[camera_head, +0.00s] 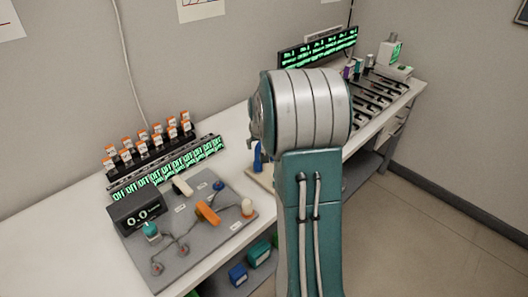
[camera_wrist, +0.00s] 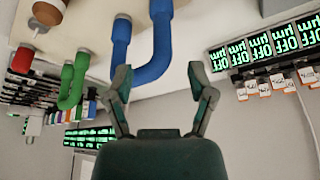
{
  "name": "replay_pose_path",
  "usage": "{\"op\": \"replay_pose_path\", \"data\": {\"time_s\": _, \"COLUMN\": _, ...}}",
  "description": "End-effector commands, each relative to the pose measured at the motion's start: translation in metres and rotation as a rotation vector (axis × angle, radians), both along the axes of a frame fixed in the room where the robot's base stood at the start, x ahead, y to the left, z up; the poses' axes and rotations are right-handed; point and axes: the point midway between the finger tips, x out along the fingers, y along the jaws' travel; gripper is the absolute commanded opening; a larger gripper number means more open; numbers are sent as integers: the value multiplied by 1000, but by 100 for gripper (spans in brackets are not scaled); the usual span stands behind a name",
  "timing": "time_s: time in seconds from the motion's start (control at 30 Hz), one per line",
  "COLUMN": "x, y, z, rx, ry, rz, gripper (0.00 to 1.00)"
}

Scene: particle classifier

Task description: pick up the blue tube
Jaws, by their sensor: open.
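The blue tube (camera_wrist: 161,40) is U-shaped and hangs down from the top of the wrist view, with both ends at a pale board. In the head view a small blue part of it (camera_head: 257,157) shows just left of my arm; the rest is hidden. My gripper (camera_wrist: 158,74) is open and empty in the wrist view. The tube's right leg and bend lie between the two fingers in the picture, and its left leg is by the left finger. I cannot tell whether they touch. My arm hides the gripper in the head view.
A green U-shaped tube (camera_wrist: 72,82) is left of the blue one. A display row (camera_wrist: 268,50) is at the right. A grey instrument board (camera_head: 180,250) lies on the white bench.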

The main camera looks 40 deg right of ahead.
Motion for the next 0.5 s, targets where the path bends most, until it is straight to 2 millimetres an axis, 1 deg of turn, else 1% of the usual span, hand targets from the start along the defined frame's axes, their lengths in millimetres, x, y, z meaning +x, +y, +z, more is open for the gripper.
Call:
{"op": "replay_pose_path", "data": {"time_s": 0.03, "x": 3, "y": -1, "z": -9, "rx": 1, "ry": 2, "rz": 0, "gripper": 71}}
{"op": "replay_pose_path", "data": {"time_s": 0.1, "x": 6, "y": -3, "z": -16, "rx": 1, "ry": 2, "rz": 1, "gripper": 71}}
{"op": "replay_pose_path", "data": {"time_s": 0.27, "x": 9, "y": -4, "z": -27, "rx": 0, "ry": 0, "rz": 1, "gripper": 71}}
{"op": "replay_pose_path", "data": {"time_s": 0.5, "x": 18, "y": -7, "z": -62, "rx": 1, "ry": 2, "rz": 1, "gripper": 71}}
